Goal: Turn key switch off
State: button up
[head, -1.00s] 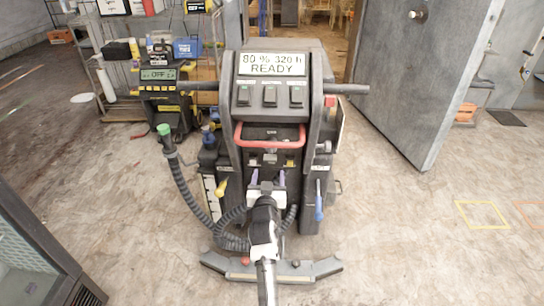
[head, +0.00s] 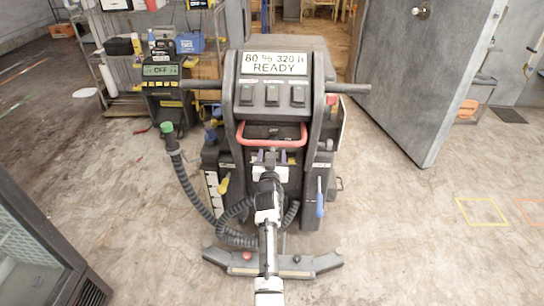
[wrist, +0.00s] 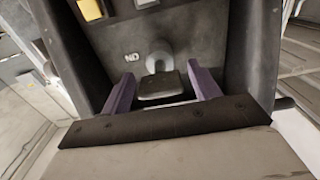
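The black floor machine (head: 272,125) stands upright in front of me, its display reading "80 % 320 h READY". In the wrist view the key switch shows as a round grey lock (wrist: 159,57) with a dark, flat key (wrist: 160,87) sticking out toward me. My gripper (wrist: 160,73) is open, with one purple finger to the left of the key and one to the right. Gaps show on both sides, so neither finger touches it. In the head view my gripper (head: 270,160) is just below the red handle (head: 271,141) and hides the key switch.
A yellow button (wrist: 90,9) is above left of the lock in the wrist view. The machine's black hose (head: 190,192) hangs at left, and a blue lever (head: 319,205) is at right. A grey door (head: 425,85) stands at right. Open floor lies on both sides.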

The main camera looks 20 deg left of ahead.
jog(key=c, duration=0.9)
jog(key=shift+o, duration=0.2)
jog(key=shift+n, duration=0.3)
jog(key=n+b, duration=0.1)
jog(key=n, duration=0.7)
jog(key=n+p, duration=0.1)
jog(key=n, duration=0.3)
jog(key=shift+n, duration=0.4)
jog(key=n+p, duration=0.1)
jog(key=n, duration=0.3)
jog(key=shift+n, duration=0.4)
